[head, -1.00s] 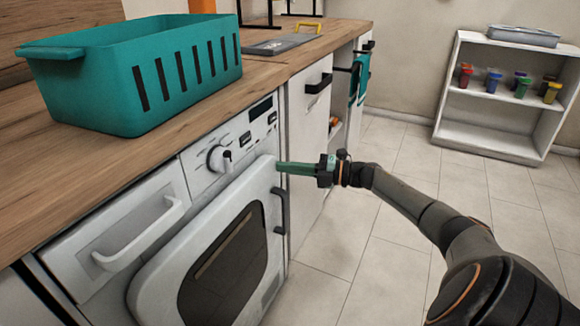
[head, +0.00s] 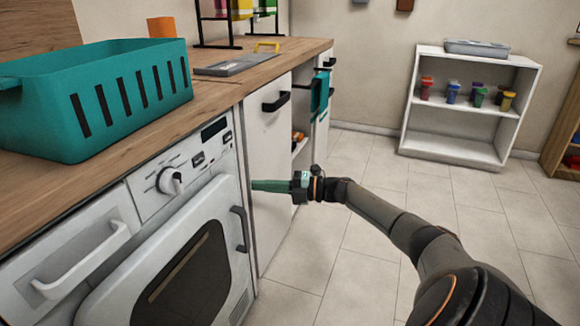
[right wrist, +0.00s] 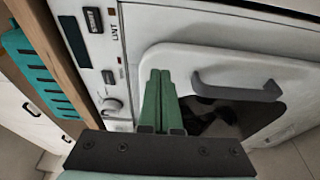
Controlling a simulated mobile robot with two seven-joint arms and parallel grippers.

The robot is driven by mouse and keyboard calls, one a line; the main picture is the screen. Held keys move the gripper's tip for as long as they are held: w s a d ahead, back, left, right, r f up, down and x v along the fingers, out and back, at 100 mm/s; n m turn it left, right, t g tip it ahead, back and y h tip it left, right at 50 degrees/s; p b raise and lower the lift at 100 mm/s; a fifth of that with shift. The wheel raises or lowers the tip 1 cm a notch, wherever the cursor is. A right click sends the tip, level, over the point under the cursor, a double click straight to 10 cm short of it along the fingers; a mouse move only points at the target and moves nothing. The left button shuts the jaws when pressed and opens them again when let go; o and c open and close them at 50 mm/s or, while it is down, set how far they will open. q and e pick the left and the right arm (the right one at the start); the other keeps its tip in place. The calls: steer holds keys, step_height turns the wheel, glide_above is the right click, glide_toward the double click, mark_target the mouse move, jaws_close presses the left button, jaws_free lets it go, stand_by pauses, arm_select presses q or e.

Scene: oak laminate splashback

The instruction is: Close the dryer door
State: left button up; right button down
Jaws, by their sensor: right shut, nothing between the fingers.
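The dryer (head: 140,196) stands under the counter at the left, with a knob and display on its panel. Its white door (head: 205,210) has a dark window and a dark handle (head: 240,228) at its right edge. The door looks near the dryer front; I cannot tell whether it is fully shut. My right gripper (head: 254,185) is shut and empty, with its green fingers pointing left near the door's upper right corner. In the right wrist view, the fingertips (right wrist: 160,73) overlap the door (right wrist: 185,55) beside the handle (right wrist: 238,92); contact is unclear. My left gripper is out of view.
A teal basket (head: 105,100) stands on the wooden counter (head: 225,88). A white cabinet (head: 268,160) adjoins the dryer on the right. A low white shelf (head: 450,148) with coloured cups stands at the back right. The tiled floor (head: 345,245) between is clear.

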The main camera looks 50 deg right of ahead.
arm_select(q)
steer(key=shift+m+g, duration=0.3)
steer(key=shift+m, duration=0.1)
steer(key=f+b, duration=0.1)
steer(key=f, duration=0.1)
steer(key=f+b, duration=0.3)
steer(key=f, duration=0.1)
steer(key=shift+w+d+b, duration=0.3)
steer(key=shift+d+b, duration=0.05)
arm_select(e)
steer(key=d, duration=0.8)
steer(key=shift+w+d, duration=0.2)
steer(key=shift+w, duration=0.15)
steer(key=shift+s+d+f, duration=0.1)
